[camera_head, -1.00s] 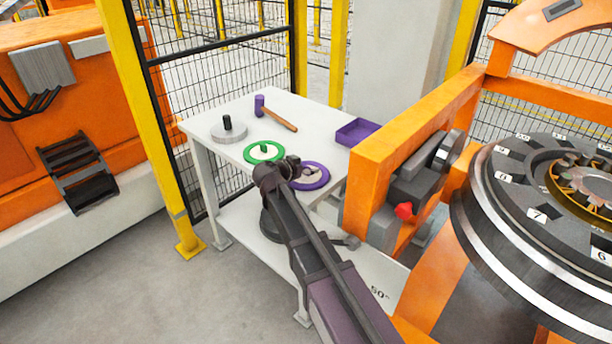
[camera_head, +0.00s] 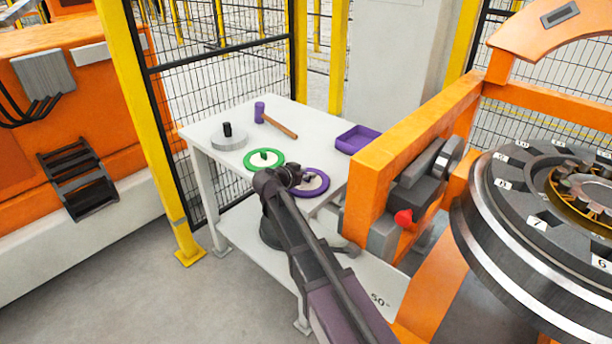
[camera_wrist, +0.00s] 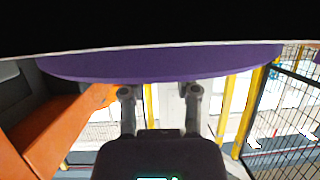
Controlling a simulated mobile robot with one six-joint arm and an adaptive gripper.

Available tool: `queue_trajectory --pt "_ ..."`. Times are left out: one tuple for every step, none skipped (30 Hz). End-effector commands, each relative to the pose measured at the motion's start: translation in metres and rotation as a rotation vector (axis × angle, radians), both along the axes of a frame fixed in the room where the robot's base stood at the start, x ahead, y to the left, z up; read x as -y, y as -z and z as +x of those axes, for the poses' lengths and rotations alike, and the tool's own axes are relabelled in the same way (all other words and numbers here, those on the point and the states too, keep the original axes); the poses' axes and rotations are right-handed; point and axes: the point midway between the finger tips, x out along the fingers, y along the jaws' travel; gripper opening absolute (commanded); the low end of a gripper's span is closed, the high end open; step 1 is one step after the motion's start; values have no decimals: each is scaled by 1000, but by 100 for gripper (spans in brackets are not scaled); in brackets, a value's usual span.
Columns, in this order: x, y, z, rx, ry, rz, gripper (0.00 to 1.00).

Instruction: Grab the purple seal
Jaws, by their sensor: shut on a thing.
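The purple seal (camera_head: 312,193), a purple ring around a pale middle, shows in the head view at the front right of the white table (camera_head: 225,168). My gripper (camera_head: 298,178) reaches it from the front and is shut on it. My gripper and arm hide part of its left side. In the wrist view the purple rim (camera_wrist: 160,68) spans the upper part, just beyond my gripper's two fingers (camera_wrist: 161,95). I cannot tell whether the seal touches the table or is slightly above it.
A green ring (camera_head: 275,166) lies left of the seal. Behind are a grey disc with a black knob (camera_head: 229,142), a purple-headed hammer (camera_head: 278,126) and a purple tray (camera_head: 357,140). An orange frame (camera_head: 390,150) stands close on the right, beside a large round fixture (camera_head: 540,240).

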Motion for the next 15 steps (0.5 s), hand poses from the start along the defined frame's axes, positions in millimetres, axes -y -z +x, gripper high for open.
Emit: queue_trajectory --pt "0 -3 0 0 0 0 0" --pt "0 -4 0 0 0 0 0" --pt "0 -6 0 0 0 0 0" --pt "0 -8 0 1 0 -1 0" --pt "0 -9 0 1 0 -1 0" --pt "0 -12 0 1 0 -1 0" --pt "0 -14 0 1 0 -1 0" --pt "0 -17 0 1 0 -1 0" --pt "0 -20 0 1 0 -1 0" --pt "0 -22 0 1 0 -1 0" --pt "0 -25 0 1 0 -1 0" --pt "0 -29 0 1 0 -1 0" --pt "0 -32 0 1 0 -1 0" --pt "0 -35 0 1 0 -1 0" --pt "0 -39 0 1 0 -1 0"
